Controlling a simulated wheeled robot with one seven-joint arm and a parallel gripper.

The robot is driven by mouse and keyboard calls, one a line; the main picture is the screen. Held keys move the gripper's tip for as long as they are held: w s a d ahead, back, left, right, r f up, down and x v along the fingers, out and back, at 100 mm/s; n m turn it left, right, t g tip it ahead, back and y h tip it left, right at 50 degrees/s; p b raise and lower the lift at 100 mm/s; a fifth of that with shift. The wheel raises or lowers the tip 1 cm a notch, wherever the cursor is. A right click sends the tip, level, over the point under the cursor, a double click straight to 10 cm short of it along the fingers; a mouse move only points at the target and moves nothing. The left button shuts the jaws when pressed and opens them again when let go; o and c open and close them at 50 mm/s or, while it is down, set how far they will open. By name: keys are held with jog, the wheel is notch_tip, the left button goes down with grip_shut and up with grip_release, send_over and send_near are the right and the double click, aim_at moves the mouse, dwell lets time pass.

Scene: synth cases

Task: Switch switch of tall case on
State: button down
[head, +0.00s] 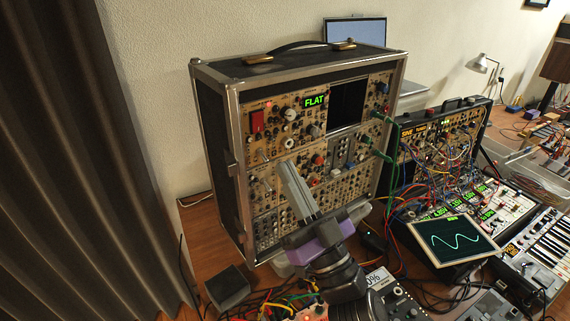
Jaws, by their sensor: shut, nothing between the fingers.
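The tall case (203,115) stands upright on the wooden desk, with a tan panel full of knobs and sockets facing me. A red rectangular switch (257,122) sits at the panel's upper left; I cannot tell its position. A small red light shows above it, and a green display (314,101) reads "FLAT". Small metal levers (266,156) also show on the panel's left side. My gripper (285,166) is shut and empty in front of the panel's middle, below and right of the red switch. It hides part of the lower panel.
A smaller open synth case (440,140) with many cables stands to the right, with a scope screen (453,240) in front. A small black box (228,287) lies at front left. Cables crowd the desk front. A dark curtain (85,170) hangs at the left.

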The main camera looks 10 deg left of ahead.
jog(key=f+b+v, duration=0.1)
jog(key=v, duration=0.5)
jog(key=shift+w+a, duration=0.25)
jog(key=shift+f, duration=0.1)
jog(key=s+d+f+m+t+h, duration=0.3)
jog(key=s+d+f+m+h, duration=0.5)
jog(key=s+d+h, duration=0.5)
jog(key=s+d+f+g+h, duration=0.1)
jog(key=s+d+f+g, duration=0.1)
jog(key=s, duration=0.5)
jog(key=s+d+f+g+h, duration=0.2)
jog(key=s+d+f+g, duration=0.1)
jog(key=s, duration=0.5)
jog(key=s+d+f+g+h, duration=0.1)
jog(key=s+d+f+g, duration=0.1)
jog(key=s+f, duration=0.3)
jog(key=shift+s+d+f+g, duration=0.15)
jog(key=shift+s+d+g, duration=0.15)
jog(key=shift+s+d, duration=0.8)
jog(key=shift+s+a, duration=0.1)
jog(key=shift+a, duration=0.1)
